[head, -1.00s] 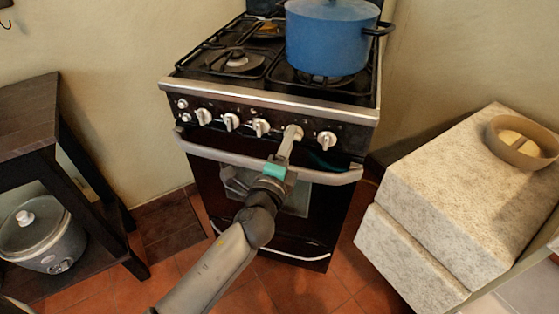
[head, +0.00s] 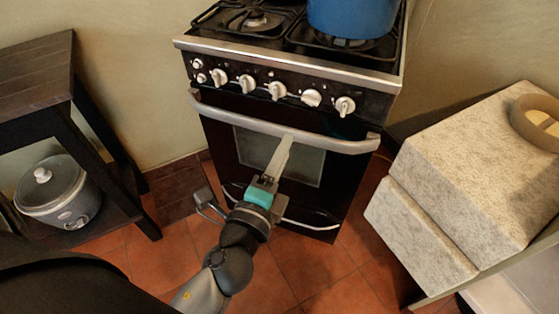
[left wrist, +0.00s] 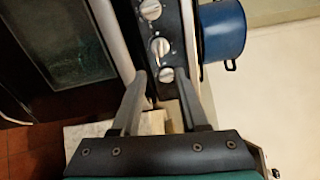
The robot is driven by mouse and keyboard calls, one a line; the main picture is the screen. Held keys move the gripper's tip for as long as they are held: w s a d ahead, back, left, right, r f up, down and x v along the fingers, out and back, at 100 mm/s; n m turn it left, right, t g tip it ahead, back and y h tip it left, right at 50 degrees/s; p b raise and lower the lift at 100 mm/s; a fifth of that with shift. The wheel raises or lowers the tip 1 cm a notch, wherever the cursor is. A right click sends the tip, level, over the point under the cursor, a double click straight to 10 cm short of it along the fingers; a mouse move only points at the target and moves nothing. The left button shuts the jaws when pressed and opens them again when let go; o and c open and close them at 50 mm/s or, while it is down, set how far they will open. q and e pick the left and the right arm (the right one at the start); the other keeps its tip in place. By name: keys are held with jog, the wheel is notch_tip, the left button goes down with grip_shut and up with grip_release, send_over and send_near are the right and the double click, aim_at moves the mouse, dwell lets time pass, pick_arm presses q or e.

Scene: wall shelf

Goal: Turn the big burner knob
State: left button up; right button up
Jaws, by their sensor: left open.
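The stove's control panel (head: 290,85) carries a row of white knobs in the head view. The fourth large knob (head: 311,98) looks rounder than its neighbours, its grip pointing another way; the rightmost one (head: 345,106) stands beside it. I cannot tell by a label which is the big burner knob. My left gripper (head: 285,145) is open and empty, in front of the oven door, below and apart from the knobs. In the left wrist view, several knobs show beyond the fingers, one knob (left wrist: 160,47) farther up and another (left wrist: 167,73) between the fingertips.
The oven handle (head: 280,130) runs across beneath the panel, close to my fingertips. A blue pot (head: 350,16) sits on the stove. A pale stone block (head: 480,150) stands at right, a dark table (head: 40,85) with a slow cooker (head: 58,190) at left.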

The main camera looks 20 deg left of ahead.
pick_arm(q)
jog(key=shift+s, duration=0.65)
grip_shut()
dwell(1.4)
